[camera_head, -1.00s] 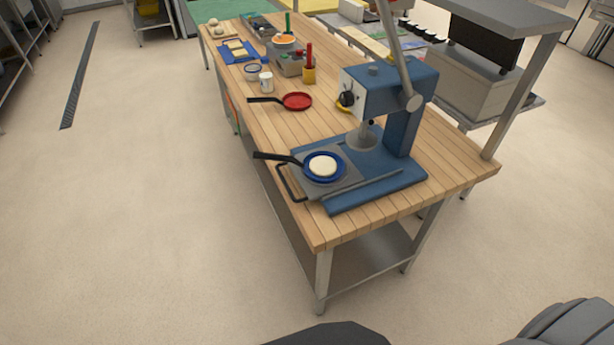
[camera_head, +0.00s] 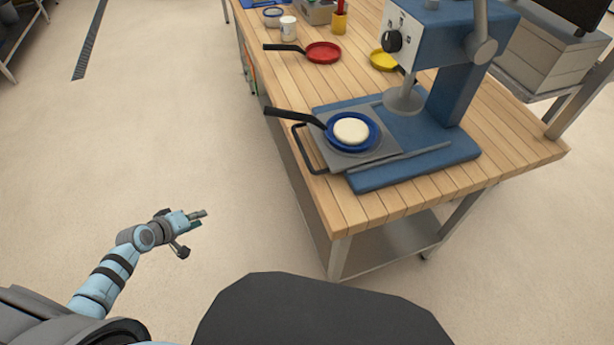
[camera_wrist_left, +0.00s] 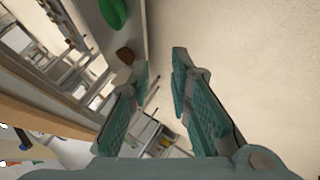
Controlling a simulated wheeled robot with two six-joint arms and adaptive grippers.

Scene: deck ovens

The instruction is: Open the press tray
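The blue press (camera_head: 462,95) stands on the wooden table. Its grey press tray (camera_head: 375,155) lies on the blue base, toward the left and clear of the round press plate (camera_head: 404,100). The tray's dark loop handle (camera_head: 299,150) sticks out on the left over the table edge. A blue pan (camera_head: 372,139) with a pale dough disc (camera_head: 351,131) sits on the tray, its black handle pointing left. My left gripper (camera_head: 195,232) is open and empty over the floor, left of the table and apart from the tray. Its parted fingers show in the left wrist view (camera_wrist_left: 160,68). My right gripper is out of view.
A red pan (camera_head: 323,52) and a yellow pan (camera_head: 384,60) lie farther back on the table (camera_head: 290,80). A white cup (camera_head: 289,28) and a yellow holder (camera_head: 339,23) stand behind them. The floor (camera_head: 150,130) left of the table is clear.

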